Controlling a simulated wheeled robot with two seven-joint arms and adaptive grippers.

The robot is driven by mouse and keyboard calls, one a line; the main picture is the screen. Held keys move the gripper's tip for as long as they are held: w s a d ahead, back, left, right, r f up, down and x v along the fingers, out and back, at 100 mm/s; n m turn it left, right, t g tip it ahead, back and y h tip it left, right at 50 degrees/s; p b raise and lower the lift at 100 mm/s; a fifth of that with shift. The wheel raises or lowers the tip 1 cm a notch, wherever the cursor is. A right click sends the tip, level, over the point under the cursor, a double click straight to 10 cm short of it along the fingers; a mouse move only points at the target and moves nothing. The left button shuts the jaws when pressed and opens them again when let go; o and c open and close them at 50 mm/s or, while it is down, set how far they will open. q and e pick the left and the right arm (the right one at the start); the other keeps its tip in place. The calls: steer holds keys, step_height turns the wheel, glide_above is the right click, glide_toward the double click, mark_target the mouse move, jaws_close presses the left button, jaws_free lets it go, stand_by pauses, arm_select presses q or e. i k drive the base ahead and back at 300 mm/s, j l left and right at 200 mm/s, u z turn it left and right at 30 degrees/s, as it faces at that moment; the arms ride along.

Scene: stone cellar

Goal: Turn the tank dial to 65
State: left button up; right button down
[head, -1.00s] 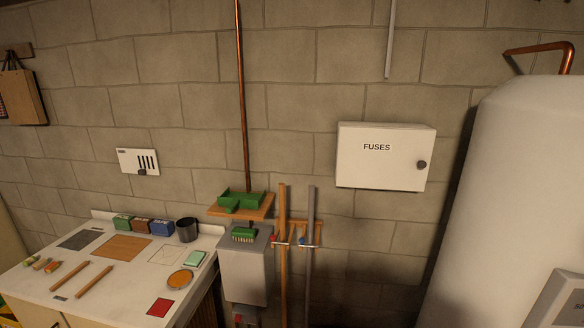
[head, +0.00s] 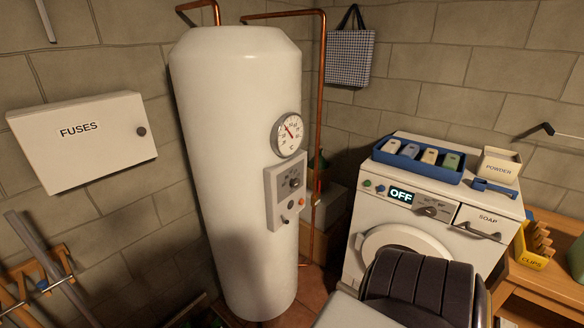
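The white tank (head: 235,170) stands upright left of centre in the head view. A grey control panel (head: 287,193) is fixed to its right side. The dark tank dial (head: 294,182) sits on the upper part of this panel, with a scale too small to read. Smaller knobs or lamps show below it. A round temperature gauge (head: 290,133) with a red needle is above the panel; the needle points to the upper left. Neither of my grippers is identifiable in this view. A dark, ribbed part of my own body covers the lower right of centre.
A washing machine (head: 400,240) showing OFF stands right of the tank, with a blue tray (head: 374,156) and a powder box (head: 500,165) on top. A fuse box (head: 82,142) hangs left. Long poles (head: 45,262) lean at lower left. A wooden table (head: 545,280) is at right.

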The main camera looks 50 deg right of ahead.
mark_target(296, 182)
steer(key=z, duration=1.7)
steer(key=i+l+z, duration=0.15)
steer(key=l+z, duration=0.15)
steer(key=l, duration=0.25)
steer(key=i, duration=0.05)
